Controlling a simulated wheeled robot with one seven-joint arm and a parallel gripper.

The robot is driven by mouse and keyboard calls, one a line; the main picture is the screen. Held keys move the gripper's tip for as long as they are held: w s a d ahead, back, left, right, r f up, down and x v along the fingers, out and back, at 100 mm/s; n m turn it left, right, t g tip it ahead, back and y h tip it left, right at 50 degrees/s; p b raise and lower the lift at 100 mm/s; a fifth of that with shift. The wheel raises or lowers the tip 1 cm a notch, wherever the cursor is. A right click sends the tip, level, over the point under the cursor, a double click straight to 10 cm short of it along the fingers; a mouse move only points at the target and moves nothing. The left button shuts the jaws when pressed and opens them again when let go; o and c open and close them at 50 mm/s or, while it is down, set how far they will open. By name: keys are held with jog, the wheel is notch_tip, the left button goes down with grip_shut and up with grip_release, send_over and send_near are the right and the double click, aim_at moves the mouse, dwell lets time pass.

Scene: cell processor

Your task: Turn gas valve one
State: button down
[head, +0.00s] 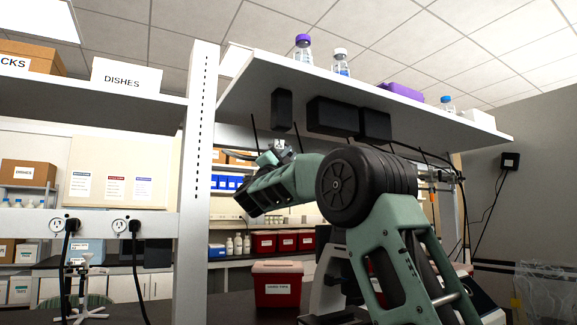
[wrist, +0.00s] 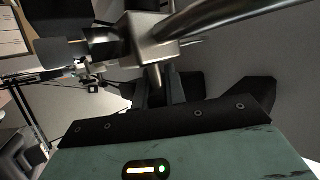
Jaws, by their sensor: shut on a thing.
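A metal gas valve (wrist: 150,42) fills the upper middle of the wrist view, with a silver block body, a pipe running to the upper right and a short stem pointing down. My gripper (wrist: 162,88) is shut on the valve's lower part, which lies between its dark fingers. The fingers and the valve hide the exact contact. In the head view my gripper (head: 268,158) is raised below the shelf, and a small part of the valve (head: 279,145) shows beside it. The valve's number cannot be read.
A shelf (head: 360,95) with bottles hangs above my arm, with black boxes (head: 333,117) under it. A white post (head: 197,150) stands to the left. A red bin (head: 278,287) and dark equipment stand on the bench below.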

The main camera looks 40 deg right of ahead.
jog(key=shift+w+f, duration=0.1)
jog(key=shift+f, duration=0.05)
jog(key=c, duration=1.4)
grip_release()
jog(key=shift+c, duration=0.2)
